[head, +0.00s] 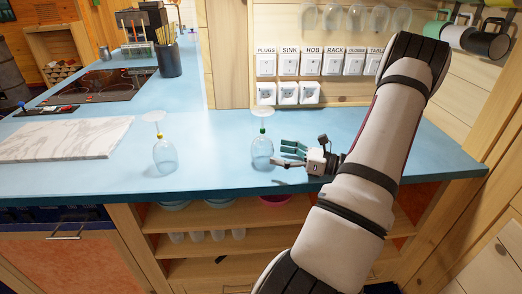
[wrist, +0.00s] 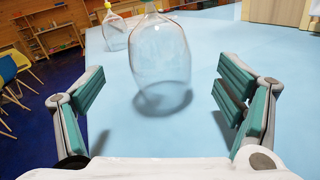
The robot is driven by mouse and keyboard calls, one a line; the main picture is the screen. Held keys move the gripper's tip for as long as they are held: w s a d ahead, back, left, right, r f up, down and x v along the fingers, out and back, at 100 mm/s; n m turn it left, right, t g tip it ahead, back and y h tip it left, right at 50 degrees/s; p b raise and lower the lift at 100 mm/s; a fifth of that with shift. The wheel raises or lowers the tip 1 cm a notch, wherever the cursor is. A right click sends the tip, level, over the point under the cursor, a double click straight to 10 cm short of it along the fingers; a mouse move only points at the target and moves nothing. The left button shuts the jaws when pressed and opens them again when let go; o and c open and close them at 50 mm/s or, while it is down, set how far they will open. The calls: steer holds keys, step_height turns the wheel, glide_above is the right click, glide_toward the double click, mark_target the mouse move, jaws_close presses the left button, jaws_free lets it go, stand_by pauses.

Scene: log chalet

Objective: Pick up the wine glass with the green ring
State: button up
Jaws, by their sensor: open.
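The wine glass with the green ring (head: 262,152) stands upside down on the blue counter, bowl down and foot up, near the front edge. In the wrist view this clear glass (wrist: 160,62) is straight ahead, its foot cut off by the top of the frame. A similar upturned glass with a yellow ring (head: 164,155) stands to its left; it also shows farther back in the wrist view (wrist: 115,32). My gripper (head: 287,154) is open just right of the green-ringed glass, low over the counter. In the wrist view the glass appears between and beyond the teal-padded fingers, with nothing held.
The blue counter (head: 210,155) is clear around both glasses. A marble board (head: 65,139) lies at left, with a dark hob (head: 100,86) and utensil pot (head: 168,60) behind.

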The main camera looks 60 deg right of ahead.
mark_target(261, 149)
steer(key=x, duration=0.6)
steer(key=shift+w, duration=0.25)
steer(key=shift+a, duration=0.1)
steer(key=shift+c, duration=0.2)
steer(key=c, duration=1)
